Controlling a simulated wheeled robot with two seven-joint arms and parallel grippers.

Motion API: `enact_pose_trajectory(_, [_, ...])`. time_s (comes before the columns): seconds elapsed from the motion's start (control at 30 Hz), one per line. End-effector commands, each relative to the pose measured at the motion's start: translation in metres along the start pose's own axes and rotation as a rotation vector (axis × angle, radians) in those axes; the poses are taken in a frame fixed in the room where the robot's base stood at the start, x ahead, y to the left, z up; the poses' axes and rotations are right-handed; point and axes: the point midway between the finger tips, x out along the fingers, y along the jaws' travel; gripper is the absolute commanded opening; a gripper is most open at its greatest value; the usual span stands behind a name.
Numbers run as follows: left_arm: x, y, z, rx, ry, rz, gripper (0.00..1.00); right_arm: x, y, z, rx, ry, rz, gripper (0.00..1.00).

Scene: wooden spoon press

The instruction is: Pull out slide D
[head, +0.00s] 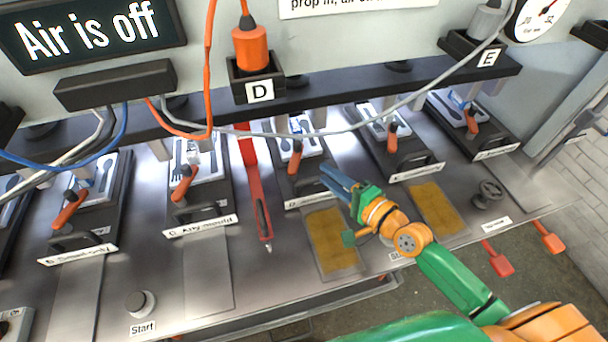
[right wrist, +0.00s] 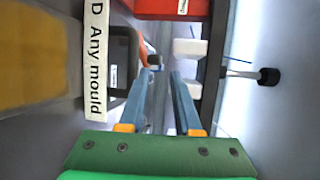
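Slide D (head: 297,160) is a dark tray with an orange handle (head: 294,160), under the press bar in the middle of the head view. Its white label (right wrist: 96,60) reads "D Any mould" in the right wrist view. My right gripper (head: 330,178) has blue fingers and is just right of the slide's front in the head view. In the right wrist view the fingers (right wrist: 163,72) are apart. The dark knob-like end of a slide part (right wrist: 155,61) is by the left fingertip; I cannot tell whether it lies between the fingers. My left gripper is not in view.
A red bar (head: 256,200) lies left of slide D. Slide C (head: 200,185) and other slides stand in a row on both sides. Tan pads (head: 333,242) lie in front. A sign (head: 92,30) reads "Air is off". Cables (head: 330,131) hang across the press.

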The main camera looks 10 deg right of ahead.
Motion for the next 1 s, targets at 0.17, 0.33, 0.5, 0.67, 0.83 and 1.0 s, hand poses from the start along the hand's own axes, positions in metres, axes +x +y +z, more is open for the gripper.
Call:
enact_pose_trajectory(0.17, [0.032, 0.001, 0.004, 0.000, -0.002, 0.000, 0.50, 0.006, 0.032, -0.002, 0.000, 0.000, 0.000, 0.32])
enact_pose_trajectory(0.33, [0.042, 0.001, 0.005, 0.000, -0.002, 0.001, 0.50, 0.008, 0.042, -0.003, 0.000, 0.000, 0.000, 0.32])
enact_pose_trajectory(0.5, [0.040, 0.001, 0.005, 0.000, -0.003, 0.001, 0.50, 0.012, 0.040, -0.003, 0.000, 0.001, -0.001, 0.32])
enact_pose_trajectory(0.67, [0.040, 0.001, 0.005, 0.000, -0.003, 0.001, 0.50, 0.036, 0.038, -0.003, 0.000, 0.000, -0.004, 0.32])
enact_pose_trajectory(0.83, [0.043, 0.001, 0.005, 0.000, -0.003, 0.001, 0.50, 0.062, 0.040, -0.003, 0.000, 0.000, -0.002, 0.32])
enact_pose_trajectory(1.0, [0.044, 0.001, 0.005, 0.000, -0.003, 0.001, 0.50, 0.076, 0.040, -0.003, -0.001, 0.000, 0.000, 0.32])
